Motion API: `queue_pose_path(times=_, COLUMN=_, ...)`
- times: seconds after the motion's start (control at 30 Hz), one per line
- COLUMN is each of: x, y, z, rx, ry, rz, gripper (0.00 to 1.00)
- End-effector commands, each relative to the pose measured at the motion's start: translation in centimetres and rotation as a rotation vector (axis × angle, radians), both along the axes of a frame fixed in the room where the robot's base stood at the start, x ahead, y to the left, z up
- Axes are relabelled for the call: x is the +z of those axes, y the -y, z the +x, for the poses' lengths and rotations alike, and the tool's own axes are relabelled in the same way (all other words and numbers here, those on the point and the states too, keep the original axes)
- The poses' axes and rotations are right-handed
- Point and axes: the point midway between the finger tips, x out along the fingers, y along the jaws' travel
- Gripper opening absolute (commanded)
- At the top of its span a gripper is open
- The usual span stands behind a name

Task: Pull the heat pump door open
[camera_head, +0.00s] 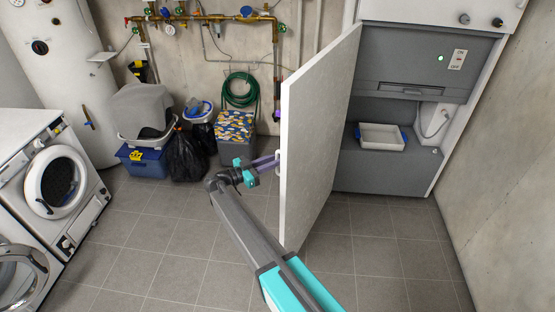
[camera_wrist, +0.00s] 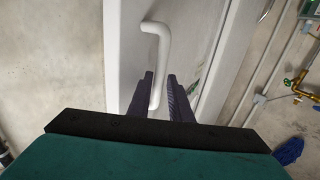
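The heat pump door (camera_head: 318,140) is a pale panel, swung well out from the grey cabinet (camera_head: 415,62), whose inside shows. Its white handle (camera_head: 278,163) is on the door's left face, near the free edge. My gripper (camera_head: 268,163) reaches the handle from the left with its purple fingers. In the wrist view the white bar handle (camera_wrist: 163,55) has its lower end between the fingers of my gripper (camera_wrist: 161,92). It lies close to the left finger, with a narrow gap at the right finger, so the fingers look open around it.
A white tray (camera_head: 382,137) stands on the cabinet's lower ledge. A washing machine (camera_head: 50,185) is at the left. A blue box (camera_head: 145,160), a black bag (camera_head: 186,157) and a patterned box (camera_head: 234,128) stand along the back wall. The tiled floor (camera_head: 170,240) is clear around the door.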

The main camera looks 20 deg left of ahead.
Motion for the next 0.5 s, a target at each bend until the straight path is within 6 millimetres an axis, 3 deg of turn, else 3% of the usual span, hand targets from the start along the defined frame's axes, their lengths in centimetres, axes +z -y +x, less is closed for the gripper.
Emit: queue_pose_path(times=0.5, x=0.33, y=-0.03, z=0.19, rx=0.001, ry=0.004, rz=0.002, gripper=0.18)
